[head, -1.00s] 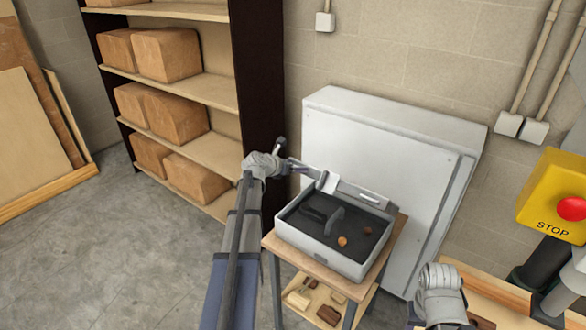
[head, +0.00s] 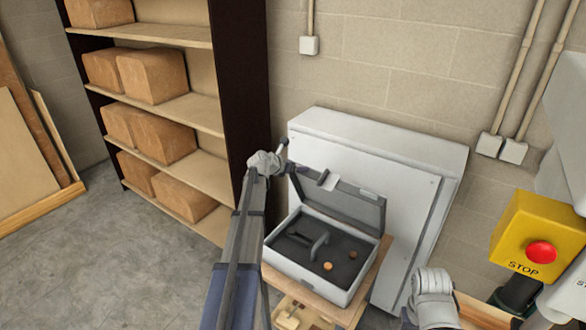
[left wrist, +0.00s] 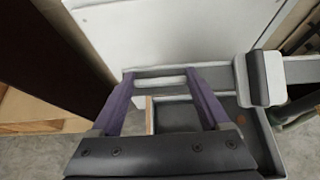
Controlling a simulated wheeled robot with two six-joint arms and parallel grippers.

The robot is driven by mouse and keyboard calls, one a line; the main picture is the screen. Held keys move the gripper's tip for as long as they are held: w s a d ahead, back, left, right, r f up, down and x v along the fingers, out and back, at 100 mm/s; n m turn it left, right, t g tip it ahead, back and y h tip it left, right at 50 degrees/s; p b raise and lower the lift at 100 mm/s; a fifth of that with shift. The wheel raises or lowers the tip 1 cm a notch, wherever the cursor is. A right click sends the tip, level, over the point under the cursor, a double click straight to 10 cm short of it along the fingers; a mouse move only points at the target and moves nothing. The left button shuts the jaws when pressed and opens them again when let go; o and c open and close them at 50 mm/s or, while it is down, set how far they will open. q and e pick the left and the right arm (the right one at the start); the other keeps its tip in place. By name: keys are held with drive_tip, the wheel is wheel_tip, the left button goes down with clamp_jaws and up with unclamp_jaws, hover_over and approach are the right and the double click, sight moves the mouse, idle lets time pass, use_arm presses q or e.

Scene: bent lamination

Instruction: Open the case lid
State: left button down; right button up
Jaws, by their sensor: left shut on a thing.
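The grey case (head: 305,278) sits on a small wooden stand, with a dark lined inside open to view. Its lid (head: 350,207) is hinged at the back and stands raised, its dark inner face showing. My left gripper (head: 300,170) is at the lid's upper left corner. A pale tab (head: 327,180) sits on the lid's top edge. My right gripper (head: 435,284) is at the lower right, away from the case; its fingertips cannot be made out.
A white cabinet panel (head: 420,185) leans on the wall close behind the lid. A shelf (head: 180,106) with several brown boxes stands at left. A yellow stop box (head: 535,235) with a red button is at right. Two small orange-brown round things (head: 328,266) lie in the case.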

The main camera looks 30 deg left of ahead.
use_arm(q)
drive_tip(key=w+r+g+p, duration=0.1)
drive_tip(key=w+p, duration=0.2)
drive_tip(key=w, duration=0.4)
drive_tip(key=w+d+r+g+p, duration=0.1)
drive_tip(key=w+p, duration=0.2)
drive_tip(key=w, duration=0.5)
drive_tip(key=shift+w+d+r+g+p, duration=0.25)
drive_tip(key=shift+r+g+p, duration=0.05)
drive_tip(key=shift+g+p, duration=0.1)
drive_tip(key=shift+c, duration=1.4)
unclamp_jaws()
drive_tip(key=shift+o, duration=1.4)
drive_tip(key=shift+s+r, duration=0.1)
drive_tip(key=shift+s, duration=0.15)
drive_tip(key=shift+w, duration=0.1)
